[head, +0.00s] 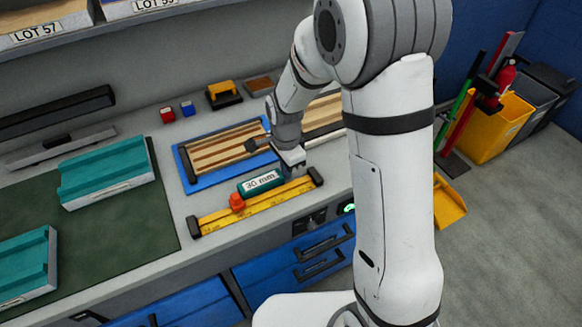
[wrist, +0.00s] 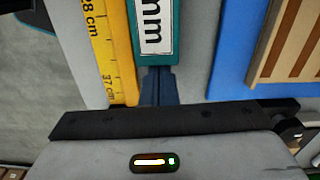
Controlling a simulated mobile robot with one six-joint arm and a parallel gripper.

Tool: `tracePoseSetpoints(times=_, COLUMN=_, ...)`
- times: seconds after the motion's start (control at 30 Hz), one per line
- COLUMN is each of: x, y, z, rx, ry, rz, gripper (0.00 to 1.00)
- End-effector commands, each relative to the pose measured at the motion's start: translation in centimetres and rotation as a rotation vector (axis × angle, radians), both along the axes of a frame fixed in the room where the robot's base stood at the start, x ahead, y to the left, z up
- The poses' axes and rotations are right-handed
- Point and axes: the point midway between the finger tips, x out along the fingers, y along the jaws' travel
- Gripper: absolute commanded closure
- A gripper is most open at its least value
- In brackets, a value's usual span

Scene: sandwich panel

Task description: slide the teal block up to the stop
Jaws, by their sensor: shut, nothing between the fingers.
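The teal block (head: 262,191), with a white "30 mm" label, lies along the far side of a yellow ruler (head: 270,201). An orange stop (head: 237,203) sits on the ruler near the block's left end; I cannot tell whether the two touch. My gripper (head: 291,172) is low at the block's right end. In the wrist view my gripper's fingers (wrist: 158,86) are shut and empty, up against or very close to the end of the teal block (wrist: 155,58). The ruler (wrist: 101,50) runs alongside it there. The stop is outside the wrist view.
A blue tray (head: 187,172) with striped wooden slats lies behind the block. Teal panels (head: 106,172) lie on a green mat (head: 150,232) at left. Small red (head: 167,115) and blue (head: 187,108) blocks stand farther back. The bench front has blue drawers (head: 295,262).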

Motion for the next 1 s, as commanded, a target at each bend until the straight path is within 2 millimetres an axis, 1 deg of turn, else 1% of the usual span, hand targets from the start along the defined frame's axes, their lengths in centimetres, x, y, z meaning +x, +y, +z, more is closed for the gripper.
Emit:
tracePoseSetpoints(times=0.17, x=0.8, y=-1.8, z=-0.1, rx=0.0, ry=0.0, rz=-0.003, gripper=1.0)
tracePoseSetpoints(times=0.27, x=1.6, y=-3.6, z=-0.1, rx=0.0, ry=0.001, rz=-0.003, gripper=1.0)
tracePoseSetpoints(times=0.3, x=1.6, y=-3.3, z=1.2, rx=0.002, ry=-0.006, rz=0.002, gripper=1.0)
tracePoseSetpoints(times=0.4, x=1.6, y=-3.3, z=3.7, rx=0.002, ry=-0.007, rz=0.002, gripper=1.0)
tracePoseSetpoints(times=0.5, x=1.6, y=-3.3, z=5.9, rx=0.002, ry=-0.006, rz=0.003, gripper=1.0)
tracePoseSetpoints(times=0.6, x=1.5, y=-3.3, z=7.6, rx=0.001, ry=-0.003, rz=0.003, gripper=1.0)
tracePoseSetpoints(times=0.7, x=1.5, y=-3.2, z=8.9, rx=0.001, ry=-0.003, rz=0.003, gripper=1.0)
tracePoseSetpoints(times=0.8, x=1.4, y=-3.2, z=9.7, rx=0.0, ry=0.0, rz=0.004, gripper=1.0)
tracePoseSetpoints(times=1.0, x=1.4, y=-3.3, z=10.1, rx=0.0, ry=-0.001, rz=0.008, gripper=1.0)
